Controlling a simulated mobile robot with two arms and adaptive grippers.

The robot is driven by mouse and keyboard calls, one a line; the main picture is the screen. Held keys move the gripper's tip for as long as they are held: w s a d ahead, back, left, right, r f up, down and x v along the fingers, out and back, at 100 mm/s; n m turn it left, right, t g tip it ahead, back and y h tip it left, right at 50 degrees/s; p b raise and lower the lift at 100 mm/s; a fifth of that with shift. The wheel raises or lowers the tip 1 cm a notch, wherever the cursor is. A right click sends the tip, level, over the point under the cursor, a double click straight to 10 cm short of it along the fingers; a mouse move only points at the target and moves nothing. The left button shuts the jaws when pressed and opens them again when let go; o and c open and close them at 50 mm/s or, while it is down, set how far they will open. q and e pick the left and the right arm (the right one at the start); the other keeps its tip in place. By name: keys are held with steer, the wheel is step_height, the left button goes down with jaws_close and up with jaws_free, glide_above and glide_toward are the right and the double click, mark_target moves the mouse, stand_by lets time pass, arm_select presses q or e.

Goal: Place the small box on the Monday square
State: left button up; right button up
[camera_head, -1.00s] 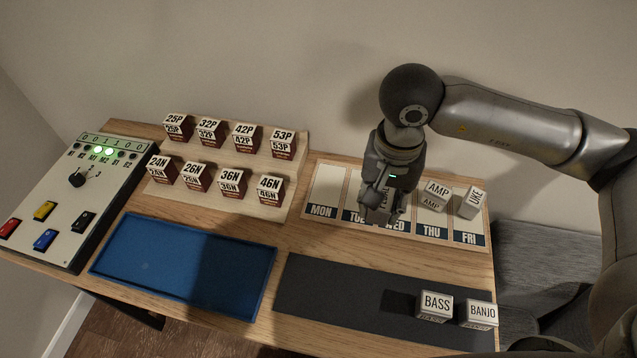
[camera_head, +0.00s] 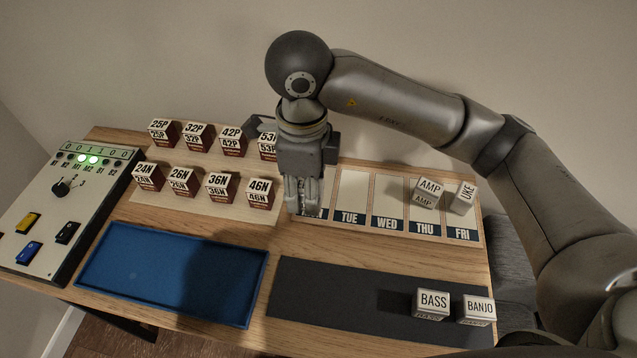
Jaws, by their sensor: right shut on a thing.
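My right gripper (camera_head: 305,208) points down over the left end of the weekday board (camera_head: 400,232). It is shut on a small pale box, which its fingers almost wholly hide; I cannot read its label. The Monday square (camera_head: 326,192) lies under and behind the gripper, with only a strip at its right edge showing. I cannot tell whether the box touches the square. The Tuesday square (camera_head: 352,190) and Wednesday square (camera_head: 387,195) are bare. My left gripper is not in view.
The AMP box (camera_head: 428,190) and the UKE box (camera_head: 465,197) stand on the Thursday and Friday squares. BASS (camera_head: 432,303) and BANJO (camera_head: 477,309) boxes stand on the dark mat (camera_head: 330,295). Several numbered boxes fill the rack (camera_head: 200,205) left of my gripper. The blue tray (camera_head: 165,275) is empty.

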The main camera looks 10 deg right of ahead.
steer(key=w+d+f, duration=0.1)
steer(key=w+f, duration=0.2)
steer(key=w, duration=0.1)
steer(key=w+d+f+p, duration=0.1)
steer(key=w+d+f, duration=0.1)
steer(key=w+f, duration=0.1)
steer(key=w+d+f+p, duration=0.1)
steer(key=w+f, duration=0.1)
steer(key=w, duration=0.3)
steer(key=shift+d+f, duration=0.35)
steer(key=shift+f, duration=0.05)
steer(key=shift+w+d+f, duration=0.2)
steer(key=shift+w+f, duration=0.25)
steer(key=shift+f, duration=0.2)
step_height(320, 180, down, 2)
steer(key=shift+f+p, duration=0.15)
steer(key=shift+p, duration=0.55)
steer(key=shift+f, duration=0.35)
steer(key=o, duration=0.6)
steer(key=shift+f, duration=0.1)
steer(key=o, duration=0.4)
steer(key=shift+o, duration=0.2)
